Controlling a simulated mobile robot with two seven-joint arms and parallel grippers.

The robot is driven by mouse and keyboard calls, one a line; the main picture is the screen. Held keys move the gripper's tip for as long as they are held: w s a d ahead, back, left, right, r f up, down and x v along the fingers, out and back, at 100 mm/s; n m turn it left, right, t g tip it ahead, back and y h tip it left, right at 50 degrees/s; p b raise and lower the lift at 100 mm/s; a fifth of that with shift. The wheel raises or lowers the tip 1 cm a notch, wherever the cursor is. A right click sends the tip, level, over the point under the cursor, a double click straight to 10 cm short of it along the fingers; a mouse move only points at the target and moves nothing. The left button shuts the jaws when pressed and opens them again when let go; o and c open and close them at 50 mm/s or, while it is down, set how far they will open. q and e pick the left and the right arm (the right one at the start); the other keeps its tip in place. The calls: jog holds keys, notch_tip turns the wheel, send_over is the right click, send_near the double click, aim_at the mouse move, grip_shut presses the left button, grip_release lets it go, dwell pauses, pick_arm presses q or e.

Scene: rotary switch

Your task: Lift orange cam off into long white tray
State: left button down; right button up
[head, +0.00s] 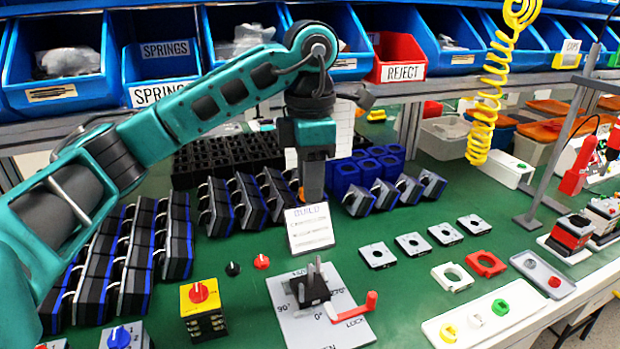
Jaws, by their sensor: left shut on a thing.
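My left gripper (313,190) points down above the bench, behind the white BUILD card. It is shut; its fingertips are partly hidden. A small orange patch, apparently the orange cam (294,174), shows at its left edge, and the rest is hidden. The grey fixture plate (290,325) with angle marks lies in front, bearing a dark block with upright grey pins (312,286) and a red lock lever. No orange piece shows on the block. A long white tray (524,297) at the front right holds yellow, white and green round pieces. My right gripper is not in view.
The BUILD card (309,228) stands between my gripper and the fixture. Rows of black-and-blue switch parts (130,260) fill the left, and blue blocks (372,172) stand behind. Several grey plates (412,244) lie right. A yellow coiled hose (490,90) hangs at the right.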

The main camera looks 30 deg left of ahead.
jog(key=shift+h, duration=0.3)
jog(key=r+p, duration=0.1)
jog(key=p, duration=0.1)
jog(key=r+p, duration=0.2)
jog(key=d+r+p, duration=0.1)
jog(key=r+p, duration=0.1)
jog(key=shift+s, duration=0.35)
dwell(0.3)
dwell(0.5)
